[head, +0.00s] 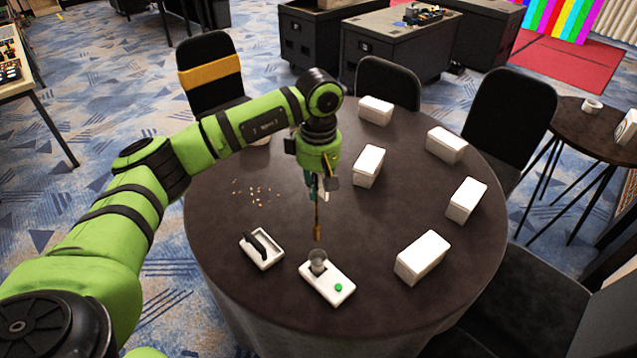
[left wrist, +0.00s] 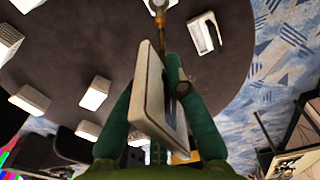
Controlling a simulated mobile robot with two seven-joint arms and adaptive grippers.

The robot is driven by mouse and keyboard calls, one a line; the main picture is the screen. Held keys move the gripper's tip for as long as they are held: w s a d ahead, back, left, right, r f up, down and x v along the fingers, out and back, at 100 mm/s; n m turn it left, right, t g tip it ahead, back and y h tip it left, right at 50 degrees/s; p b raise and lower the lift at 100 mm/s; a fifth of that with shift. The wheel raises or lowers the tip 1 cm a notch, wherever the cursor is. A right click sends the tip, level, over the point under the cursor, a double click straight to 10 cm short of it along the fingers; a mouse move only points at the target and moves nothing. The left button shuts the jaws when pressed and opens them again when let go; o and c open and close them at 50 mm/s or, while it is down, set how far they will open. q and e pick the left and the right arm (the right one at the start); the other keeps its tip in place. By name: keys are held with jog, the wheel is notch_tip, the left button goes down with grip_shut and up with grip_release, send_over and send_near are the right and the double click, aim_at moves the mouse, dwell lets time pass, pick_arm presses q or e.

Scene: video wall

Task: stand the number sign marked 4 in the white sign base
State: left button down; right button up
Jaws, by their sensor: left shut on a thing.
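My left gripper (head: 318,182) is shut on a pale flat panel with a gold-brown stem, which I take to be the number sign (head: 317,222). In the left wrist view the panel (left wrist: 150,95) sits between the green fingers (left wrist: 160,100); its number is not readable. The stem points down, its tip a little above the grey socket in the head view. The white sign base (head: 335,294) lies near the table's front edge, with an upright grey socket and a green dot. My right gripper is not in view.
A white tray (head: 271,256) with a black-handled piece lies left of the base. Several white boxes (head: 423,257) stand on the right and back of the dark round table (head: 225,205). Small crumbs (head: 255,193) lie at left. Chairs (head: 517,110) surround the table.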

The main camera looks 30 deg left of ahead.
aim_at(318, 225)
pick_arm(q)
jog(key=shift+w+f+b, duration=0.1)
jog(key=shift+f+b, duration=1.2)
jog(key=shift+f, duration=1.55)
jog(key=shift+f+b, duration=2.45)
jog(key=shift+f, duration=0.4)
jog(key=shift+f, duration=0.15)
jog(key=shift+f+b, duration=2)
jog(key=c, duration=1.7)
grip_release()
jog(key=shift+f, duration=0.1)
jog(key=o, duration=0.5)
